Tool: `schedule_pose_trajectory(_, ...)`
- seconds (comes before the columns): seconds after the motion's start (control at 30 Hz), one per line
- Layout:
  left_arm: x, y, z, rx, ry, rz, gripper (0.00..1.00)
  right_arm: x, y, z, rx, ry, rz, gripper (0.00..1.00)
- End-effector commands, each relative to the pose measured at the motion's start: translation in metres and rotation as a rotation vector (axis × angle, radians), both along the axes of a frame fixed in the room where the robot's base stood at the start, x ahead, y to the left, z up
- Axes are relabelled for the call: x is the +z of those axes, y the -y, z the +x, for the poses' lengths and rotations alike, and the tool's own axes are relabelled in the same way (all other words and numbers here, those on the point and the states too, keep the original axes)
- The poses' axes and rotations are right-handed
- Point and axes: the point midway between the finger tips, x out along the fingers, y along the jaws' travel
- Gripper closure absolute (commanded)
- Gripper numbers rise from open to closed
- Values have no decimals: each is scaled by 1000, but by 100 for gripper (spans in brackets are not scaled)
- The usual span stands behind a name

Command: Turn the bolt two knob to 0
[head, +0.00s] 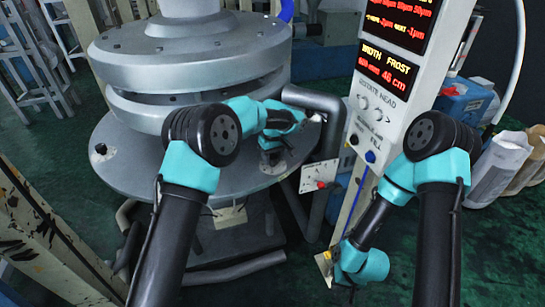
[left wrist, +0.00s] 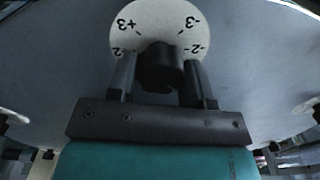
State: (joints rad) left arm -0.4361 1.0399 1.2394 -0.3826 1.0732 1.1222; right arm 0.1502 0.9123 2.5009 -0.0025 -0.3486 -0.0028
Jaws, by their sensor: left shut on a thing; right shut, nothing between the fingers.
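A round white dial plate (left wrist: 152,20) with printed black numbers shows in the left wrist view, with +3 and -3 on its far side and 2 and -2 lower down. A dark knob (left wrist: 161,68) stands at its centre. My left gripper (left wrist: 161,90) is shut on this knob, one finger on each side. The knob covers part of the dial, and no pointer mark is clear. In the head view my left gripper (head: 272,160) reaches down to the grey disc's (head: 150,175) front right edge. My right gripper (head: 352,290) hangs low near the post, away from the disc.
Another white dial with a dark knob (head: 101,150) sits at the disc's left edge. A small plate with a red knob (head: 320,184) hangs right of the disc. A white control panel (head: 380,115) with lit displays stands between my arms.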

Motion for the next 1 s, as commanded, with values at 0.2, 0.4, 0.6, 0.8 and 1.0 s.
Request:
schedule_pose_trajectory(0.2, 0, 0, 0, -42, 1, 0, 77, 0, 0, 0, 0, 0, 0, 100)
schedule_pose_trajectory(0.4, 0, 0, 0, -141, 1, 0, 77, 0, 0, 0, 0, 0, 0, 100)
schedule_pose_trajectory(0.6, 0, 1, 0, -289, 0, 0, 77, 0, 0, 0, 0, 0, 0, 100)
schedule_pose_trajectory(0.8, 1, 2, 0, -462, -1, 1, 77, 0, 0, 0, 0, 0, 0, 100)
schedule_pose_trajectory(1.0, 1, 2, 0, -618, 0, 1, 77, 0, 0, 0, 0, 0, 0, 100)
